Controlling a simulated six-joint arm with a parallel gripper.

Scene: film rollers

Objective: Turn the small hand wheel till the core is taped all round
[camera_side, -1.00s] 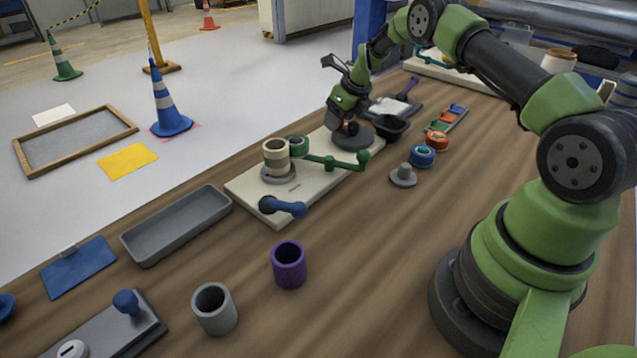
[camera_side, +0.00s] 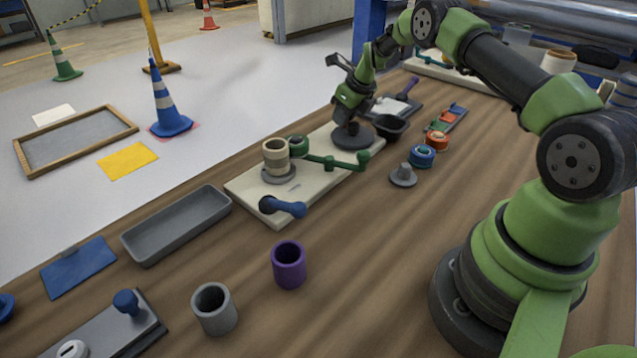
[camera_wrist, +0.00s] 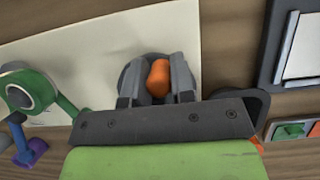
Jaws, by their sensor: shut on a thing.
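The hand wheel (camera_side: 350,137) is a dark grey disc at the far end of the pale board (camera_side: 243,190). My gripper (camera_side: 350,122) reaches down to it. In the wrist view, my gripper (camera_wrist: 158,84) is shut on the wheel's orange knob (camera_wrist: 158,77), with a finger on either side; the fingers and mount hide part of the disc. The beige core (camera_side: 276,158) stands upright on a grey round base at the board's near half. A green roll (camera_side: 298,145) is beside it, and a green arm (camera_side: 335,161) extends toward the wheel. How much of the core is taped cannot be told.
A blue handle (camera_side: 290,209) sits at the board's near end. A black bowl (camera_side: 390,127) is close to the right of the wheel. A grey peg (camera_side: 403,177) and blue roll (camera_side: 422,156) stand right of the board.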

